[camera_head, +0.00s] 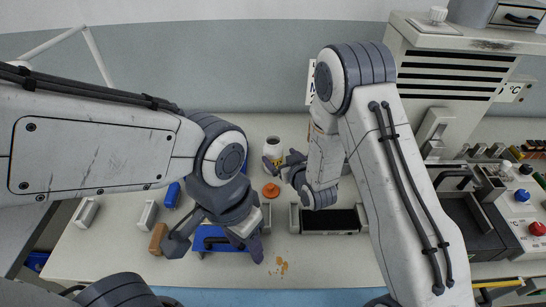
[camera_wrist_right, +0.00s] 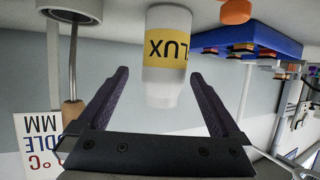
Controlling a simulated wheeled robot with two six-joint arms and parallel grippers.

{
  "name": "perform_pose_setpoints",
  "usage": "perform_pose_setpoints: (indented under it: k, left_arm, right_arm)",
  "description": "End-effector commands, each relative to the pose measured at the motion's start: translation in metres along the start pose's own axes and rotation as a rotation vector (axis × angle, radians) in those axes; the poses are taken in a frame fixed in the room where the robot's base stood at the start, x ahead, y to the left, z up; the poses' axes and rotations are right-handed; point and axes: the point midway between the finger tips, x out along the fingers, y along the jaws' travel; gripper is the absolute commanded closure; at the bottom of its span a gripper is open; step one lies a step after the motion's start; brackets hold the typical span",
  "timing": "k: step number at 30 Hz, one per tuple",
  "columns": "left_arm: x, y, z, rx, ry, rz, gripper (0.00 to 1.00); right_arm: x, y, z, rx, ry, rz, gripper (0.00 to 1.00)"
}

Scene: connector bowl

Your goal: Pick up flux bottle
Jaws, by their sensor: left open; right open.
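The flux bottle (camera_head: 272,148) is white with a yellow label and stands on the table near the middle of the head view. In the right wrist view the bottle (camera_wrist_right: 168,62) appears upside down, with the end of "FLUX" readable on its label. My right gripper (camera_head: 283,166) is open beside the bottle. In the right wrist view its dark fingers lie on either side of the bottle, with gaps left and right, and it holds nothing. My left gripper (camera_head: 215,241) is open, low over a blue tray (camera_head: 210,232), apart from the bottle.
An orange round piece (camera_head: 271,190) lies just in front of the bottle. A screwdriver-like wooden handle (camera_wrist_right: 73,114) is close to one right finger. Grey machines with red button (camera_head: 537,228) fill the right side.

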Motion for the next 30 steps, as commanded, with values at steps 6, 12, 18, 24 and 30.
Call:
perform_pose_setpoints:
  k: [6,12,18,24,30]
  left_arm:
    - [-0.007,0.001,0.0,0.0,0.0,0.0,0.5]
    - [-0.015,0.001,-0.001,0.0,0.0,0.0,0.5]
    - [-0.025,0.002,-0.001,0.0,0.0,0.0,0.5]
    - [-0.027,0.002,-0.001,0.0,0.0,0.0,0.5]
    - [-0.026,0.002,-0.001,0.0,0.0,0.0,0.5]
  right_arm:
    - [0.027,-0.001,-0.001,0.0,-0.001,-0.002,0.0]
    - [0.042,-0.004,-0.005,0.0,-0.002,-0.002,0.0]
    - [0.07,-0.007,-0.008,0.0,-0.002,-0.001,0.0]
    - [0.083,-0.007,-0.006,0.0,-0.003,-0.001,0.0]
    - [0.083,-0.007,-0.006,0.0,-0.003,-0.001,0.0]
